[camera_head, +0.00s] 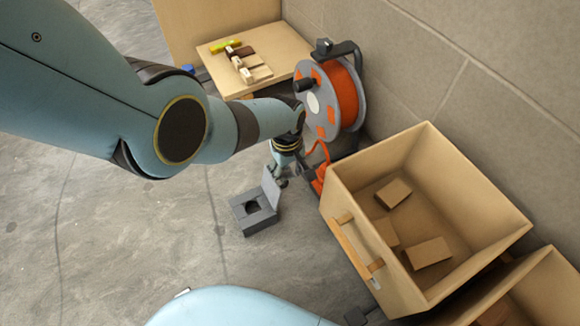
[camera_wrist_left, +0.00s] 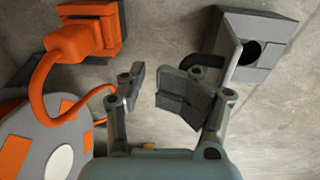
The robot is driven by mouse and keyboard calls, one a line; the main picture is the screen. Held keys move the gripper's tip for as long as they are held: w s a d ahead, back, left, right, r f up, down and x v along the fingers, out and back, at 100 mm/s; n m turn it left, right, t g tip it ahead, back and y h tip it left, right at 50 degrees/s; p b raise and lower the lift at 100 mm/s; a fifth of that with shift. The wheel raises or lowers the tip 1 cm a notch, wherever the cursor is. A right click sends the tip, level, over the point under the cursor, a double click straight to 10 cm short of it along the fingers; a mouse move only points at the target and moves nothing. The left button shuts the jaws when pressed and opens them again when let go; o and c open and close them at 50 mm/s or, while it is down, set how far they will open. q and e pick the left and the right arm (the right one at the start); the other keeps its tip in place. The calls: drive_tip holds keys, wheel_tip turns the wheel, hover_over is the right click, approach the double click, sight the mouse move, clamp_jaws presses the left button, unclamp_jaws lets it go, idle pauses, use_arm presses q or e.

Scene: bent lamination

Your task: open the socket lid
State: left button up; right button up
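The grey socket (camera_head: 254,217) sits on the concrete floor, with a dark round hole in its top. Its lid (camera_head: 270,187) stands up at the far side, raised off the hole. In the left wrist view the socket (camera_wrist_left: 263,60) is at the upper right, with the lid (camera_wrist_left: 225,48) standing along its left side. My left gripper (camera_head: 279,180) is just behind the lid. In the left wrist view my left gripper (camera_wrist_left: 150,90) has its fingers apart with nothing between them. Whether a finger touches the lid is unclear. My right gripper is not in view.
An orange cable reel (camera_head: 346,97) stands by the wall, and its orange plug (camera_wrist_left: 78,40) shows beside the gripper. A wooden crate (camera_head: 480,240) with several blocks is at right. A low wooden table (camera_head: 225,68) stands behind. Floor left of the socket is clear.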

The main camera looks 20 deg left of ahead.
use_arm(q)
drive_tip(key=shift+s, duration=0.15)
wheel_tip(320, 180, up, 12)
drive_tip(key=shift+s+a, duration=0.15)
drive_tip(key=shift+a, duration=0.1)
idle(0.4)
idle(0.3)
